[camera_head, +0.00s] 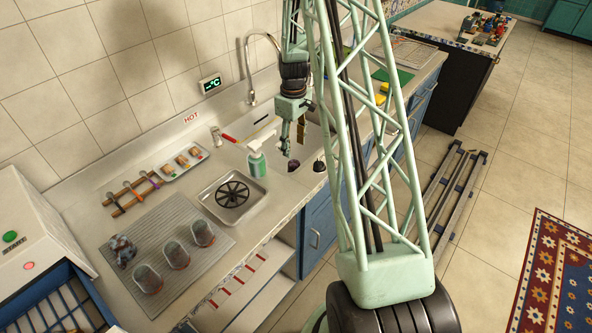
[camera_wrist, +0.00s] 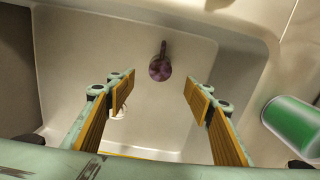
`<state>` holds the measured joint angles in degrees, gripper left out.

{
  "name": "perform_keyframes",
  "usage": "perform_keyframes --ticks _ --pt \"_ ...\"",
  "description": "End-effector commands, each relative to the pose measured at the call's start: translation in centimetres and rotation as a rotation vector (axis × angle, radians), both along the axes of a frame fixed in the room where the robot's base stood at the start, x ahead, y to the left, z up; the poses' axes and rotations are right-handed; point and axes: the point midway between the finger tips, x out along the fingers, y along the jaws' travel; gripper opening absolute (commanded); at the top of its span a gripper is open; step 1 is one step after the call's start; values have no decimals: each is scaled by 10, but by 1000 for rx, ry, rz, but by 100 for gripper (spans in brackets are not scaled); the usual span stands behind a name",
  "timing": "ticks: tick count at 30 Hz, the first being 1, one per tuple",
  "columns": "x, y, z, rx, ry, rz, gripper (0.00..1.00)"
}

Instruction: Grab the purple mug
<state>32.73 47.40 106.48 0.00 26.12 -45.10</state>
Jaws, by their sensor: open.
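The purple mug (camera_wrist: 160,69) lies in the pale sink basin (camera_wrist: 75,65) in the wrist view, near the top centre with its handle pointing up the picture. My gripper (camera_wrist: 158,92) is open, its two yellow-padded fingers spread left and right, with the mug showing beyond the gap between them. The mug is not touched. In the head view my gripper (camera_head: 293,140) hangs pointing down over the sink.
A green soap bottle (camera_head: 257,162) stands beside the sink, left of my gripper; a green object (camera_wrist: 292,125) shows right of the basin in the wrist view. The faucet (camera_head: 250,75) rises behind. A pale item (camera_wrist: 121,112) is partly hidden by the left finger.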

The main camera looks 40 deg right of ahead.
Motion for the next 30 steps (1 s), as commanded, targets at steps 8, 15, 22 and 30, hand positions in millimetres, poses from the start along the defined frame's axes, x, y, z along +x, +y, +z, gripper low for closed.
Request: perform_keyframes --ticks 8,15,22,30 --pt "0 1 -28 1 1 0 48" --pt "0 1 -56 1 1 0 48" --pt "0 0 -76 0 0 0 48" --pt "0 0 -81 0 0 0 48"
